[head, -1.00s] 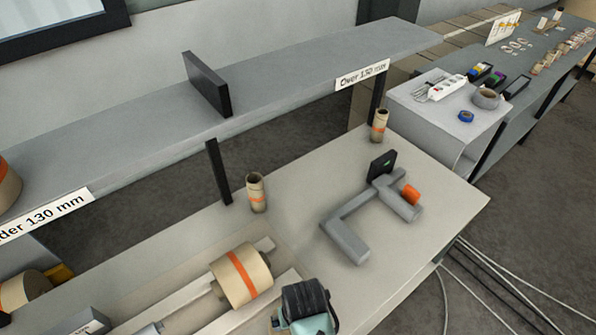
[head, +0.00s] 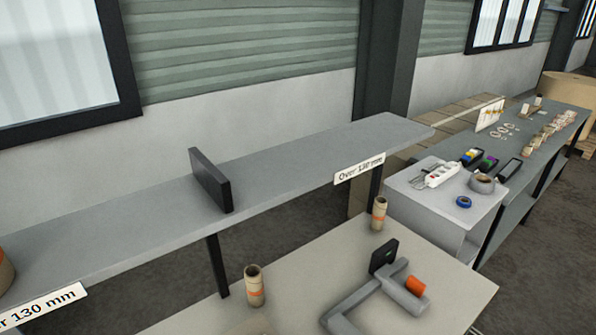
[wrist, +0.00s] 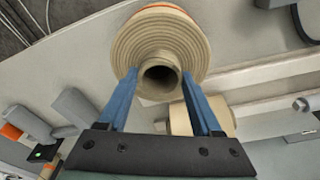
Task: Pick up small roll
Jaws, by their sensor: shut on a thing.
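In the wrist view my gripper (wrist: 159,74) has its two blue fingers on either side of the core of a brown paper roll (wrist: 146,36). It is shut on this roll, whose wound end and hollow core face the camera. An orange band shows at the roll's top edge. The far side of the roll is out of frame. My gripper is not in the head view. Two narrow brown rolls with orange bands stand upright on the table: one near the shelf leg (head: 254,288), one farther back (head: 379,214).
Another pale roll (wrist: 179,121) lies beyond the fingers in the wrist view. A grey shelf (head: 290,165) with a black divider (head: 210,181) runs above the table (head: 310,250). A grey bracket with an orange end (head: 415,286) sits at the table's right. A side cabinet (head: 440,198) stands beyond.

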